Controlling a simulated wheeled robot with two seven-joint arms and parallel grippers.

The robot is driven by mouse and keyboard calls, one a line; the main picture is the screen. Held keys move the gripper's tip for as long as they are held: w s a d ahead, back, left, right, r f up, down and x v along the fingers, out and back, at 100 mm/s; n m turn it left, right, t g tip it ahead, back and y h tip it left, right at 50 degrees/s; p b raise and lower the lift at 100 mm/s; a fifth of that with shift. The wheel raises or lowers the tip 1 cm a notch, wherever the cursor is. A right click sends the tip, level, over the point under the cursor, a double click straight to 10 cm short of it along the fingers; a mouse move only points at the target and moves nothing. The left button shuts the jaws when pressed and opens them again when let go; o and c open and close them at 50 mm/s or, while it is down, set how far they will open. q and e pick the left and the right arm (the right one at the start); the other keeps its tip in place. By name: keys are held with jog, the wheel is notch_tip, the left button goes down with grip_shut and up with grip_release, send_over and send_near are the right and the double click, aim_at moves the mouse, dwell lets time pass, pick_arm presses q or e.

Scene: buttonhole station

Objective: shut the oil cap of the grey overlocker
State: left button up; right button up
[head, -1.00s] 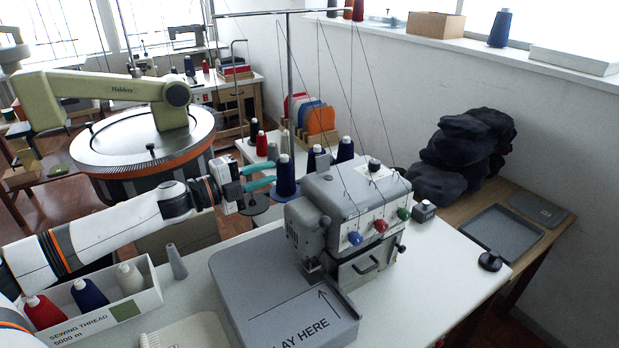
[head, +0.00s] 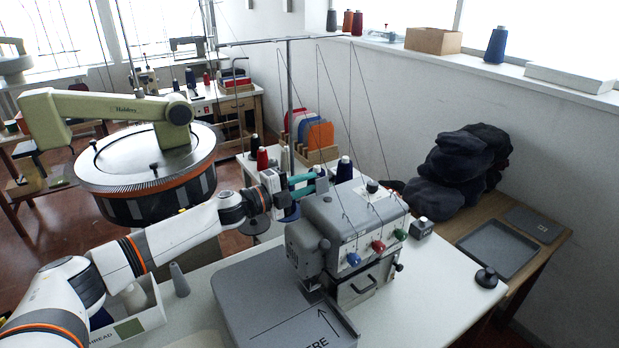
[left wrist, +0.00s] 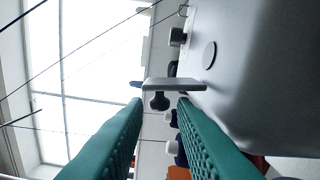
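The grey overlocker (head: 350,215) stands on the white table, with blue, red and green tension knobs on its front. In the left wrist view its smooth grey casing (left wrist: 260,60) fills the right side. A thin grey plate (left wrist: 172,84) sticks out from the casing, with a black knob under it; it looks like the raised oil cap, but I cannot be sure. A dark round spot (left wrist: 209,55) lies on the casing nearby. My left gripper (head: 316,179), with teal fingers, is open at the machine's back left top edge. In the wrist view the plate appears ahead of the gap between the fingertips. My right gripper is out of view.
A thread stand with taut threads (head: 289,100) rises behind the machine. Thread cones (head: 345,168) stand close behind it. A grey lay plate (head: 285,310) lies in front, and a thread box (head: 130,320) at lower left. The table right of the machine is mostly clear.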

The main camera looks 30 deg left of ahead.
pick_arm(q)
jog(key=shift+w+d, duration=0.3)
jog(key=shift+w, duration=0.2)
grip_shut()
